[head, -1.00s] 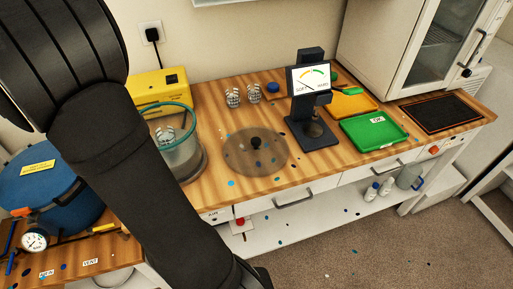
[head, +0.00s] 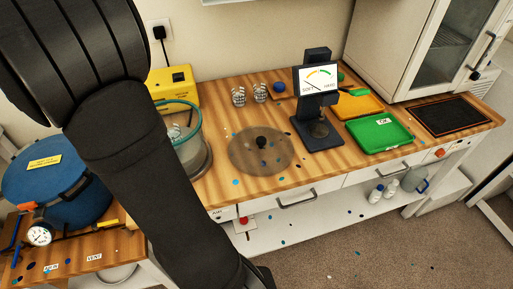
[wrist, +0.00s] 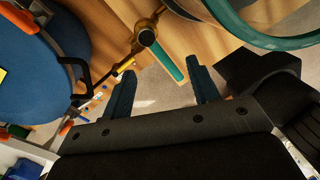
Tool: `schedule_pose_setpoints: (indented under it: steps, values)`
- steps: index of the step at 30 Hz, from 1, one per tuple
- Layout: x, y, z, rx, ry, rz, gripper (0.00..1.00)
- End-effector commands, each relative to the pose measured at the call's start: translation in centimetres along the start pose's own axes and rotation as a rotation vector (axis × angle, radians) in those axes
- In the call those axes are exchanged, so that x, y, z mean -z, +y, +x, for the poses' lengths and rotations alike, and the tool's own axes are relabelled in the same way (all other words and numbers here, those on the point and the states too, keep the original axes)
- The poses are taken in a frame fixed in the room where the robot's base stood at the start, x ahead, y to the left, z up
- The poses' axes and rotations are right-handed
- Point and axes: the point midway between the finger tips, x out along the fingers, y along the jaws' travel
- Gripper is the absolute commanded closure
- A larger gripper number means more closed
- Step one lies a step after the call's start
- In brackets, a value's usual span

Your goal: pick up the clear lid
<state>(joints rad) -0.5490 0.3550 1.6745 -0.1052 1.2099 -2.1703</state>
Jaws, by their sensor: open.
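The clear lid (head: 243,158) is a round, see-through disc with a black knob (head: 261,143) at its middle. It lies flat on the wooden bench top in the head view, right of the clear chamber with the teal rim (head: 196,150). My gripper (wrist: 160,90) shows in the wrist view with its two dark blue fingers apart and nothing between them. The lid is not in the wrist view. In the head view my arm hides part of the chamber, and my gripper's fingers are out of sight.
A blue pressure pot (head: 55,190) with a gauge (head: 40,234) stands at the left. A dark tester (head: 318,110) stands behind and right of the lid, with a green tray (head: 378,134) farther right. A brass fitting (wrist: 147,37) is near my fingers.

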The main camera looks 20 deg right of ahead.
Motion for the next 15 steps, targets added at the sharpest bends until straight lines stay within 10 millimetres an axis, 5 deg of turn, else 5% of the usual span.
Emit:
schedule_pose_setpoints:
  steps: [4, 15]
  values:
    - [-4.5, -1.9, -7.4, -0.166, 0.003, 0.35, 0.45]
    - [-13.9, -15.6, -5.1, -0.083, 0.01, 0.899, 0.45]
